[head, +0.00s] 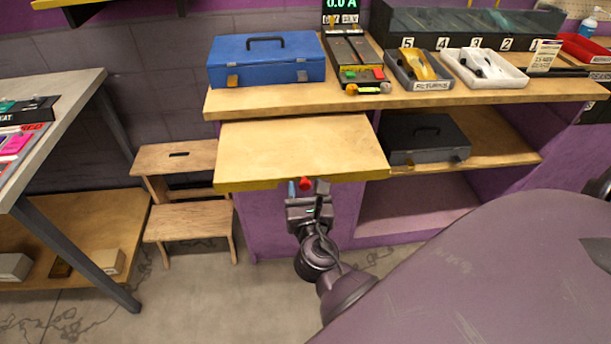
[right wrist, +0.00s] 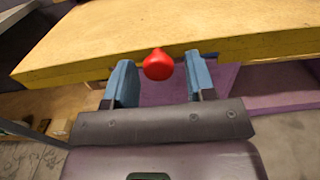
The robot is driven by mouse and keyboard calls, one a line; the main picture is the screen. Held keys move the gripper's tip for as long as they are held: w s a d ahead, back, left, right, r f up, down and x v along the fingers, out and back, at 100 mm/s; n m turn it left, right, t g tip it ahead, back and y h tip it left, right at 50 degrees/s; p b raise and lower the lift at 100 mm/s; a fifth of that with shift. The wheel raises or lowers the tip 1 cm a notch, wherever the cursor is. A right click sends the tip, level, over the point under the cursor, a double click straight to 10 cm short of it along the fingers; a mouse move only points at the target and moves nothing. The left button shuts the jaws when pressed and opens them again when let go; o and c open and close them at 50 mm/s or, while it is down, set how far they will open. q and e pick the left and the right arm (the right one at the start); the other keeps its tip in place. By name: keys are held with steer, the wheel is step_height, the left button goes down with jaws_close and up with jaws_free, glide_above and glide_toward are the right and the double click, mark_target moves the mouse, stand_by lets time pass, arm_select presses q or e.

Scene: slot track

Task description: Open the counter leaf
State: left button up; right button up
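The counter leaf (head: 300,148) is a pale wooden board with a yellow front edge. It juts out level, a little below the main counter top, in the head view. A red knob (head: 305,183) sits on its front edge. In the right wrist view the leaf (right wrist: 180,30) fills the top and the red knob (right wrist: 158,65) shows between my blue fingers. My right gripper (head: 306,188) is at the leaf's front edge. Its fingers (right wrist: 158,82) are apart, one on each side of the knob, with gaps visible on both sides. My left gripper is out of view.
The main counter (head: 470,97) holds a blue case (head: 266,62), a returns tray (head: 420,70) and a white tray (head: 485,68). A dark case (head: 425,138) is on the shelf below. A wooden step stool (head: 185,208) stands left of the leaf, and a grey table (head: 60,95) farther left.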

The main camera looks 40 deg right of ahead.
steer(key=v, duration=1)
steer(key=shift+s+a+b, duration=0.2)
steer(key=shift+s+b, duration=0.15)
steer(key=shift+b, duration=0.05)
